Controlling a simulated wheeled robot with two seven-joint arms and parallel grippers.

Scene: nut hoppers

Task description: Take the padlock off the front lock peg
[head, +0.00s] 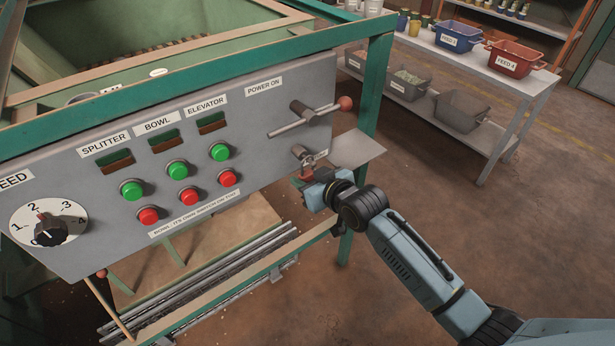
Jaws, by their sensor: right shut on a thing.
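The lock peg (302,153) sticks out from the right end of the grey control panel (272,108), below the power lever (303,117). The padlock (299,181) is a small reddish body with a metal shackle, just under the peg. My right gripper (308,182) is shut on the padlock, reaching in from the lower right. The gripper covers much of the padlock. I cannot tell whether the shackle is still around the peg. My left gripper is not in view.
A small grey shelf plate (357,149) and green frame post (375,90) stand close right of the gripper. Open floor lies beyond, before a bin table (480,62).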

